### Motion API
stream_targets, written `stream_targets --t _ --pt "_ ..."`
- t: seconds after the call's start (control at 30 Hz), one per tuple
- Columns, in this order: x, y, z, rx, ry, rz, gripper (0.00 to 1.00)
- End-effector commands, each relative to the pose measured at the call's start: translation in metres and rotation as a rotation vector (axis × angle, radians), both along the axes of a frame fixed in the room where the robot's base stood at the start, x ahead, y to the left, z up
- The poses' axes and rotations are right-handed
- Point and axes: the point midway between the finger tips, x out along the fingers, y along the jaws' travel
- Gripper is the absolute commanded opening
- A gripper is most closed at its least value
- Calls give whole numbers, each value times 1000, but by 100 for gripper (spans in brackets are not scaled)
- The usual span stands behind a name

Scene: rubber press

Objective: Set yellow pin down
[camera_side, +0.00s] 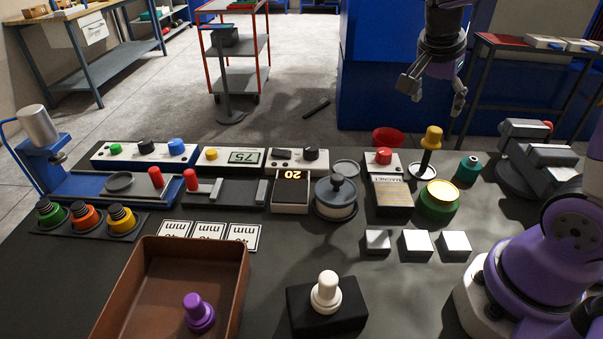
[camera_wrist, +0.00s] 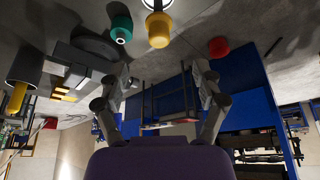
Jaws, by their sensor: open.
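The yellow pin (camera_side: 432,137) stands upright at the back right of the bench, its yellow head on a dark stem above a small pale round base (camera_side: 422,172). In the wrist view its yellow head (camera_wrist: 159,30) shows near the top centre, beside the pale ring (camera_wrist: 157,4). My gripper (camera_side: 435,95) is above and slightly behind the pin in the side view, with its fingers spread and nothing between them. In the wrist view the gripper's (camera_wrist: 160,100) fingers are wide apart, and the pin is clear of both.
A red cup (camera_side: 387,138), a teal bottle-like piece (camera_side: 468,168) and a green pot with a glowing top (camera_side: 439,201) surround the pin closely. A grey vise (camera_side: 540,155) is at right. A brown tray (camera_side: 150,290) holds a purple pin; a white pin (camera_side: 326,290) stands on a black block.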

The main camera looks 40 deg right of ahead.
Motion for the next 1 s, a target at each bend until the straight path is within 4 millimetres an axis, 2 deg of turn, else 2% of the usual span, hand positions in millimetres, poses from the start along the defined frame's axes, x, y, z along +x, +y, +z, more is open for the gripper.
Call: stream_targets --t 0.07,0.2,0.3,0.4,0.5,0.63,1.0 --pt "-2 14 7 13 -8 139 78" --pt "-13 58 16 26 -22 609 78" --pt "-27 94 16 6 -37 970 78" --pt "-40 124 12 -28 -54 1260 78" --pt "-50 143 9 -60 -66 1443 78" --pt "-55 152 7 -75 -70 1528 78" --pt "-54 152 7 -74 -70 1525 78"
